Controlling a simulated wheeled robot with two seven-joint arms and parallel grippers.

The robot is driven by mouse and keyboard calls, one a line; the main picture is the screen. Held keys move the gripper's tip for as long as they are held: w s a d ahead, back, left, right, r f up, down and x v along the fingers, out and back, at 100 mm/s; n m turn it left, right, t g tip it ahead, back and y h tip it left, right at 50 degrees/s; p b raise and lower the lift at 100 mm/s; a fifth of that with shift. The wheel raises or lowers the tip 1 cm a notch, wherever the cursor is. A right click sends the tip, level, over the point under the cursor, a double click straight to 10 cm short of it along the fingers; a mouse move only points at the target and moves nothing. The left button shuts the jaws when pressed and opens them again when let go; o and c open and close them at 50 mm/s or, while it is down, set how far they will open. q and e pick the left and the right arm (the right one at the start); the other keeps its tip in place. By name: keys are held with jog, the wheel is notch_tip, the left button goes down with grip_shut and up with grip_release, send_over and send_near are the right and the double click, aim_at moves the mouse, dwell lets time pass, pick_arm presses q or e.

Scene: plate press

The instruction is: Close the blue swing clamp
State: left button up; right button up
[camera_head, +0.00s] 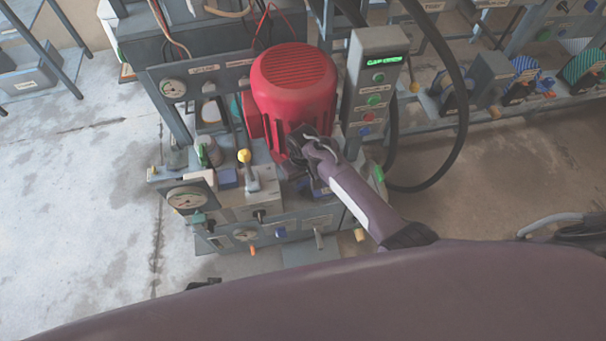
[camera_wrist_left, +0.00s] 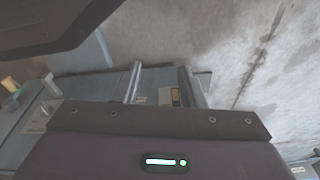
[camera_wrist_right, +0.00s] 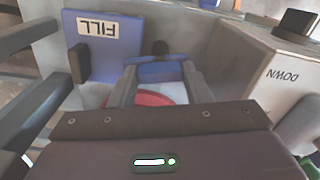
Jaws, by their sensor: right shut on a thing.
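My right gripper (camera_head: 306,150) is at the front of the machine, just below the big red motor housing (camera_head: 295,85). In the right wrist view its two fingers (camera_wrist_right: 160,84) close on the sides of a blue block (camera_wrist_right: 158,71) with a dark knob behind it. This block looks like the blue swing clamp. A red round surface (camera_wrist_right: 150,98) lies under the fingers. In the head view the clamp is hidden behind the gripper. In the left wrist view my left gripper (camera_wrist_left: 160,80) has its fingers apart, with nothing held between them.
A blue FILL panel (camera_wrist_right: 103,45) and a pale block marked DOWN (camera_wrist_right: 270,75) stand close to the right gripper. A grey control box (camera_head: 375,90) with lit buttons stands right of the motor. A yellow-knobbed lever (camera_head: 247,165) rises at left. Bare floor (camera_head: 80,170) lies left of the machine.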

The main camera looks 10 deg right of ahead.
jog(key=n+p, duration=0.2)
jog(key=n, duration=0.1)
jog(key=shift+r+n, duration=0.15)
jog(key=shift+n, duration=0.25)
jog(key=n+p, duration=0.1)
jog(key=n, duration=0.2)
jog(key=shift+n, duration=0.3)
jog(key=n, duration=0.2)
jog(key=shift+n, duration=0.3)
jog(key=n, duration=0.3)
jog(key=shift+f, duration=0.2)
jog(key=shift+n, duration=0.6)
pick_arm(q)
jog(key=s+a+f, duration=0.1)
jog(key=s+f, duration=0.2)
jog(key=s, duration=0.3)
jog(key=shift+s+a, duration=0.2)
pick_arm(e)
jog(key=shift+n, duration=0.5)
pick_arm(q)
jog(key=shift+s+f, duration=0.1)
jog(key=shift+s, duration=0.25)
